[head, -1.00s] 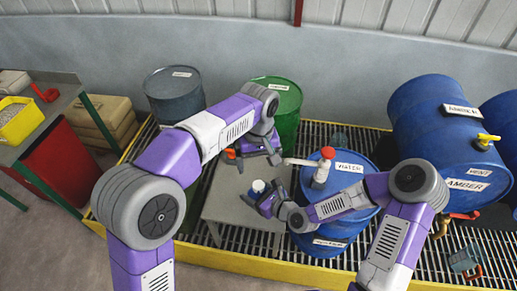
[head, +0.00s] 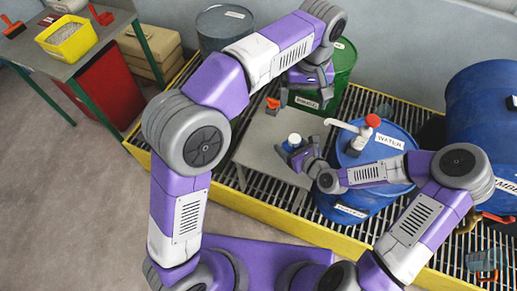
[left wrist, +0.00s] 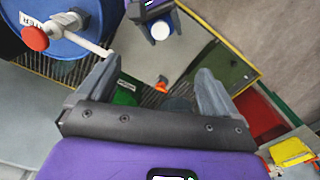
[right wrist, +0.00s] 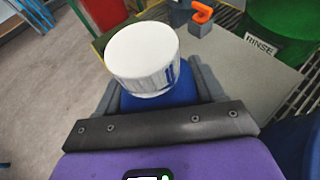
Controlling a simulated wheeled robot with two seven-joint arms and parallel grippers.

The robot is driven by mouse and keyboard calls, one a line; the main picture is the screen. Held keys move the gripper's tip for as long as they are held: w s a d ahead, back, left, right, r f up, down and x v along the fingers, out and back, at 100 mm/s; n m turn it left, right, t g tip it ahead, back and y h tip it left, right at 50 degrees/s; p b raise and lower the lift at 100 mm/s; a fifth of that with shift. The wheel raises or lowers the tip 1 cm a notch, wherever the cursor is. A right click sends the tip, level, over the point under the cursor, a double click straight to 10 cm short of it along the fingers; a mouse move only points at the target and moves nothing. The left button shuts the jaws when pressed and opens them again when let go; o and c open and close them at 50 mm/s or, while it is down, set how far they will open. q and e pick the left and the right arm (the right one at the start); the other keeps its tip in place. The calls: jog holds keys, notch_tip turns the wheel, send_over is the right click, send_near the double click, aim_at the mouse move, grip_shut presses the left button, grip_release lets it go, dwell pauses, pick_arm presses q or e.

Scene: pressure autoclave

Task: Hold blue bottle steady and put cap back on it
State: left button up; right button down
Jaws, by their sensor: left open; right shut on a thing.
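The blue bottle (right wrist: 160,95) stands in my right gripper (right wrist: 158,100), which is shut on it. A white ribbed cap (right wrist: 143,58) with blue marks sits on top of the bottle in the right wrist view; whether it is screwed down I cannot tell. Bottle and cap show small in the head view (head: 293,140), over the grey table's near right part. My left gripper (head: 307,98) is open and empty, pointing down beyond the bottle, near the green drum. In the left wrist view its spread fingers (left wrist: 158,66) have the white cap (left wrist: 160,30) ahead of them, apart.
A green drum (head: 342,72) stands behind. The yellow-edged grating surrounds them.

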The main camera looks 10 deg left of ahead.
pick_arm(q)
jog(key=a+f+h, duration=0.1)
jog(key=a+f, duration=0.3)
jog(key=f, duration=0.5)
jog(key=a+f+n+t+h, duration=0.1)
jog(key=a+f+h, duration=0.1)
jog(key=a+f, duration=0.5)
jog(key=a+f+h, duration=0.1)
jog(key=a+f, duration=0.1)
jog(key=f, duration=0.9)
jog(key=s+a+f, duration=0.1)
jog(key=s+f, duration=1.5)
jog(key=s, duration=0.2)
jog(key=shift+s+a, duration=0.25)
jog(key=shift+a, duration=0.05)
pick_arm(e)
jog(key=w+d+r+m+t+h, duration=0.1)
jog(key=d+m+h, duration=0.3)
jog(key=d, duration=0.2)
jog(key=w+d+r+m+t+h, duration=0.1)
jog(key=d+m+t+h, duration=0.1)
jog(key=d+m+h, duration=0.2)
jog(key=d, duration=0.3)
jog(key=shift+d+h, duration=0.25)
jog(key=shift+h, duration=0.15)
